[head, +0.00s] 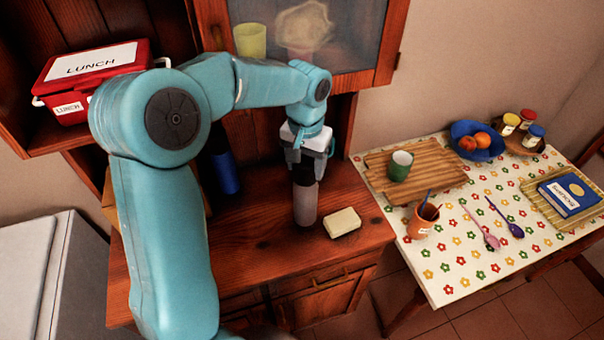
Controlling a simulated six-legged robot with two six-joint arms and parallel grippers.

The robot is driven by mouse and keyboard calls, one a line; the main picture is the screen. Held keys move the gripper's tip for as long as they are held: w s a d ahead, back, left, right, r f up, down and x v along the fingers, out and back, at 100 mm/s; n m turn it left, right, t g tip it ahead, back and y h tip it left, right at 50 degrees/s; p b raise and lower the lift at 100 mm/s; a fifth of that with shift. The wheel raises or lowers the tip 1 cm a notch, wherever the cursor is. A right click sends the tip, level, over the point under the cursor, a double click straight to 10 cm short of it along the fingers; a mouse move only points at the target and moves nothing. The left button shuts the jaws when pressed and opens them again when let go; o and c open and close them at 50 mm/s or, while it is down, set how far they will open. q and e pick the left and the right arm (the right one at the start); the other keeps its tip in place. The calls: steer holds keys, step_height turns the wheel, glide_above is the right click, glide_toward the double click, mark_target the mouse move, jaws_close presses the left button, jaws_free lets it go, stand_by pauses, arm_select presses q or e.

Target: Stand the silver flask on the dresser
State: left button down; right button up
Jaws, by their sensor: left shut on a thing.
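The silver flask (305,204), a grey cylinder with a dark top, is upright at the dresser (262,256). My left gripper (305,168) is above it, with its fingers shut around the dark top. The flask's base appears at or very near the dresser top, beside a pale block; I cannot tell whether it touches the wood. My left arm covers much of the dresser's left side. My right gripper does not show.
A cream block (342,222) lies right of the flask. A blue bottle (224,172) stands behind to the left. A red lunch box (88,80) sits on the upper left shelf. A flowered table (450,265) at right holds a cutting board (434,178), a green cup (400,166) and other items.

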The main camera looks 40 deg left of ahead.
arm_select(q)
step_height(320, 180, down, 3)
steer(key=shift+b, duration=0.75)
steer(key=shift+w+f, duration=0.2)
steer(key=shift+w, duration=0.1)
steer(key=shift+s+r, duration=0.2)
steer(key=shift+s, duration=0.1)
steer(key=shift+f, duration=0.15)
steer(key=shift+c, duration=2.4)
jaws_free()
steer(key=shift+w+f, duration=0.1)
steer(key=shift+o, duration=1.2)
steer(key=shift+w, duration=0.15)
steer(key=shift+s+r, duration=0.2)
steer(key=shift+s, duration=0.05)
steer(key=shift+r, duration=0.2)
step_height(320, 180, up, 10)
steer(key=shift+r, duration=0.1)
steer(key=shift+w+r, duration=0.2)
steer(key=shift+r, duration=0.4)
steer(key=shift+s+r, duration=0.15)
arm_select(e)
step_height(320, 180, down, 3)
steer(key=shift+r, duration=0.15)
